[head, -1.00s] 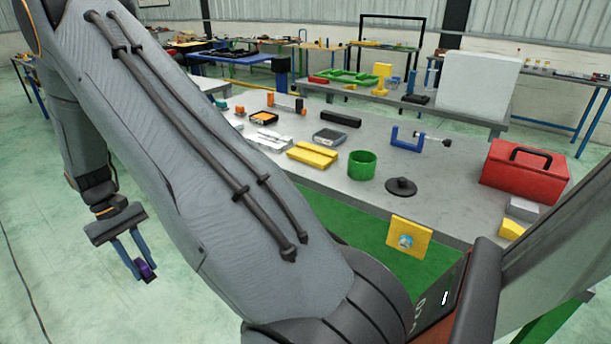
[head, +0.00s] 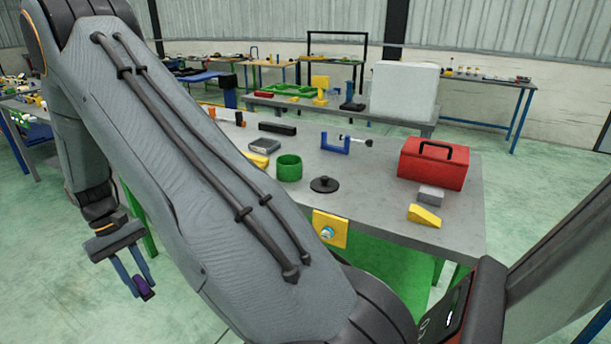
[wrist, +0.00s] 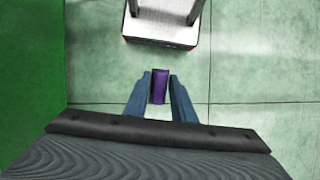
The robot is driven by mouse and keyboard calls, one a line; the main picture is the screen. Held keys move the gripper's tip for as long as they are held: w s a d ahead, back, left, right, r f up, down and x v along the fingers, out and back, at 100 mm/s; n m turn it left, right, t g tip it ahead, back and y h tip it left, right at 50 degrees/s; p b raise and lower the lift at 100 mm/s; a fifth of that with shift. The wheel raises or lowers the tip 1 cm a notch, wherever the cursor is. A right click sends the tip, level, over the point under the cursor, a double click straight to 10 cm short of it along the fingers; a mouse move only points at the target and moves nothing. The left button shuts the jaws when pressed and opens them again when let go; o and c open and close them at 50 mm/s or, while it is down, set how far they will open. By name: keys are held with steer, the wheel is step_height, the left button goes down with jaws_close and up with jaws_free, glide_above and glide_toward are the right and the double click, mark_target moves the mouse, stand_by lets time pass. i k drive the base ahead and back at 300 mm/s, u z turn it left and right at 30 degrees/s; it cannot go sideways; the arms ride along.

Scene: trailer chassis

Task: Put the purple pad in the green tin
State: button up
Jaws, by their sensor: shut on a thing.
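The purple pad (head: 141,286) is between the blue fingers of my gripper (head: 138,283), held in the air over the green floor at the left of the head view. In the wrist view the same purple pad (wrist: 160,86) sits between the fingertips of my gripper (wrist: 159,90), which are shut on it. The green tin (head: 289,168) stands upright and open-topped on the grey table (head: 370,205), well to the right of my gripper. Part of the table's left side is hidden behind my arm.
A black round knobbed lid (head: 325,184) lies right of the tin. A yellow block (head: 259,161) and grey box (head: 265,146) are behind it. A blue clamp (head: 336,145), red toolbox (head: 432,163), grey block (head: 431,194) and yellow wedge (head: 424,215) stand on the table.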

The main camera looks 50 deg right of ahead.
mark_target(289, 174)
steer(key=z, duration=1.45)
